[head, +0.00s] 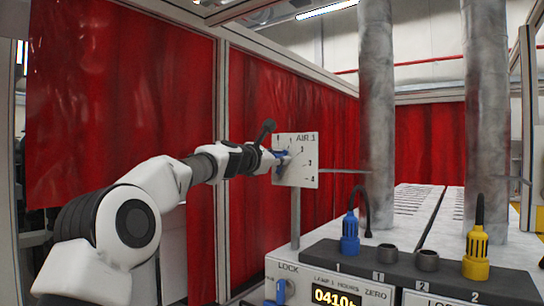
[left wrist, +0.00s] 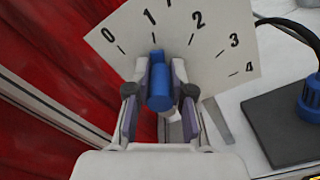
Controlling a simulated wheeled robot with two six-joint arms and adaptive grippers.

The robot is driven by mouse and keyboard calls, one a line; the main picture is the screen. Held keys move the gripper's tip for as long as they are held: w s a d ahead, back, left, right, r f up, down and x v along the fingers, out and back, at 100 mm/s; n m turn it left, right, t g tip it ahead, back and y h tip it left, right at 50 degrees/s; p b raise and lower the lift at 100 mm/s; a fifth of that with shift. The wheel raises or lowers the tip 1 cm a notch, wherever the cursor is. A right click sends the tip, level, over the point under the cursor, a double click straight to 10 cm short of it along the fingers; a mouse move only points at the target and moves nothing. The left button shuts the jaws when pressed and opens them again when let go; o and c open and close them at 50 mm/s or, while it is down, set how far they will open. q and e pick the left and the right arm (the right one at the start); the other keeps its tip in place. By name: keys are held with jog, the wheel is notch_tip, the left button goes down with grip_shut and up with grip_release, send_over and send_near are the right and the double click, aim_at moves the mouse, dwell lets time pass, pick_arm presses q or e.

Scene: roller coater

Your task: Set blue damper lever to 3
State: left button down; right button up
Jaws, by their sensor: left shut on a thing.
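The blue damper lever (head: 282,158) stands out from a white dial plate (head: 306,173) marked AIR 1, with numbers 0 to 4. In the left wrist view the lever's blue round handle (left wrist: 160,92) sits between the two fingers of my left gripper (left wrist: 159,98), which is shut on it. A blue part beyond the handle points up towards the gap between 1 and 2 on the dial plate (left wrist: 218,60). The gripper and handle hide the pivot, so the exact setting is hard to tell. My right gripper is not in view.
A grey-white machine with a blue plug (head: 350,237), a yellow plug (head: 476,257) and a lit display (head: 335,297) stands right of the dial. A blue knob (head: 280,291) sits below it. Two grey pipes (head: 377,110) rise behind. Red curtains (head: 120,100) hang left and behind.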

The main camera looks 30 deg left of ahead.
aim_at(295, 170)
pick_arm(q)
jog(key=d+f+m+b, duration=0.1)
jog(key=m, duration=0.1)
jog(key=d+f+m+b, duration=0.1)
jog(key=m+b, duration=0.1)
jog(key=shift+m, duration=0.3)
jog(key=shift+s+d+f+m+b, duration=0.1)
jog(key=shift+d+f+m+b, duration=0.25)
jog(key=shift+m+b, duration=0.45)
jog(key=shift+d+f+m+b, duration=0.25)
jog(key=shift+f+m+b, duration=0.15)
jog(key=shift+m, duration=0.8)
jog(key=shift+r, duration=0.1)
jog(key=c, duration=1.2)
grip_release()
jog(key=shift+o, duration=0.9)
